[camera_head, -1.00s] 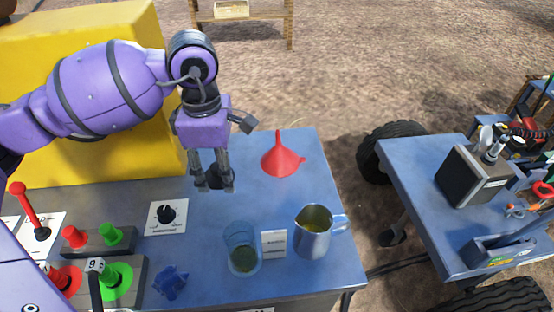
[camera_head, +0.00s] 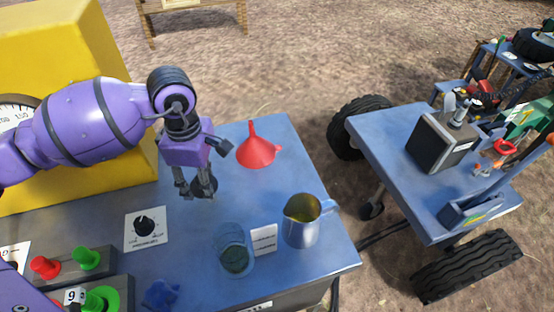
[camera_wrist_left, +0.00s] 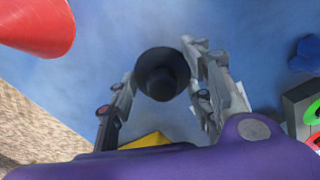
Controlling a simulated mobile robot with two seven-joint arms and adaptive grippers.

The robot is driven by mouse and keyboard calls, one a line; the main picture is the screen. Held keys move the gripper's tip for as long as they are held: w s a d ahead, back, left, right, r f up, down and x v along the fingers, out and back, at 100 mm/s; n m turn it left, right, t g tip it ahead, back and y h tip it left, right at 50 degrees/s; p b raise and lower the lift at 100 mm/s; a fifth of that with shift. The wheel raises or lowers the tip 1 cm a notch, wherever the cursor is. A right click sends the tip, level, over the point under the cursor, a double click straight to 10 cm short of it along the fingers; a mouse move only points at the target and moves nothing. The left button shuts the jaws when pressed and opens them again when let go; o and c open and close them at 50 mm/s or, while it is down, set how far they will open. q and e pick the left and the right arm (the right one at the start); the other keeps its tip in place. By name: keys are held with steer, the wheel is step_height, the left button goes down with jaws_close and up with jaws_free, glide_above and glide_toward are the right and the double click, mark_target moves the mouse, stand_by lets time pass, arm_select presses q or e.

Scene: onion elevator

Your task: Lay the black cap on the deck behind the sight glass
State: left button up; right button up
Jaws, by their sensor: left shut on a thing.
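My left gripper (camera_head: 199,190) is shut on the black cap (camera_head: 206,186), which shows small and dark between its fingertips. In the left wrist view the round black cap (camera_wrist_left: 162,74) sits between the two fingers, with blue deck around it. The head view places gripper and cap over the blue deck (camera_head: 190,222), behind the sight glass. I cannot tell whether the cap touches the deck. The sight glass (camera_head: 234,250) is a clear upright cylinder with dark green contents, near the deck's front edge. My right gripper is not in view.
A red funnel (camera_head: 256,150) stands behind and right of the gripper. A yellow housing (camera_head: 75,75) rises behind.

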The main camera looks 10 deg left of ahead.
arm_select(q)
steer(key=shift+f, duration=1.75)
steer(key=shift+f, duration=0.15)
steer(key=o, duration=1.1)
steer(key=shift+o, duration=0.2)
step_height(320, 180, up, 12)
steer(key=shift+r, duration=0.2)
